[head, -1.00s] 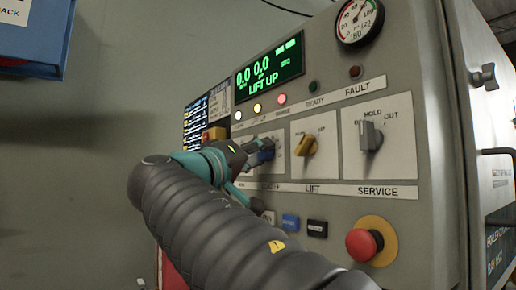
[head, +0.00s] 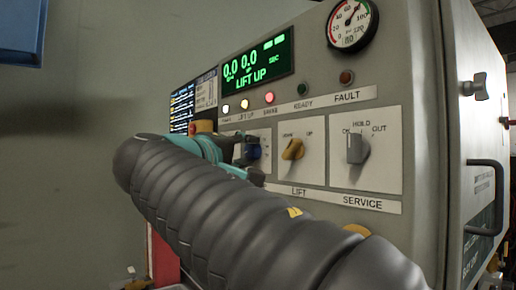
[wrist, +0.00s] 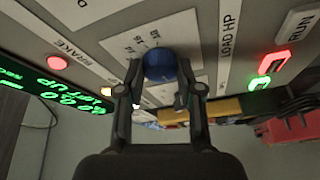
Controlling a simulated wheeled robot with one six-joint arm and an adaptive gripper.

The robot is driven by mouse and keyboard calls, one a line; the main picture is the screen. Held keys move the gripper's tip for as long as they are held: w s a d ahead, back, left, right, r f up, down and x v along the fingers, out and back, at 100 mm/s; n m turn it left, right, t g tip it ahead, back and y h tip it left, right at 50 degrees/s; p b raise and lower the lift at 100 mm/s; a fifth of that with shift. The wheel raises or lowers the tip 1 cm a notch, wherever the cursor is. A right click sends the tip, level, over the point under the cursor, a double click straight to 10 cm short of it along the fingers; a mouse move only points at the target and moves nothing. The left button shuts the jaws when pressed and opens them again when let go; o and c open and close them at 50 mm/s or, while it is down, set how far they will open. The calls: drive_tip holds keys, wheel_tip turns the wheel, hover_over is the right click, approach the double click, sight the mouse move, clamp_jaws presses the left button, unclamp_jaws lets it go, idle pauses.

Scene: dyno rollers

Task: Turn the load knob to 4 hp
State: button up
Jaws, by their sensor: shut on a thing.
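The load knob (wrist: 160,66) is a round blue knob on a white plate with small printed marks, beside the label LOAD HP (wrist: 229,33). In the wrist view my gripper (wrist: 161,75) has one finger on each side of the knob and is shut on it. In the head view the blue knob (head: 253,152) shows just past my gripper (head: 241,150), partly covered by it. The marks near the knob are too small to read surely, and its pointer is not clear.
Right of the blue knob are the yellow lift knob (head: 292,149) and the grey service knob (head: 357,148). The green display (head: 258,64) reads LIFT UP, with lamps below and a gauge (head: 352,22) above. My arm covers the panel's lower part.

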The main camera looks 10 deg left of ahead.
drive_tip(key=o, duration=1.2)
drive_tip(key=shift+c, duration=0.2)
drive_tip(key=v, duration=1.2)
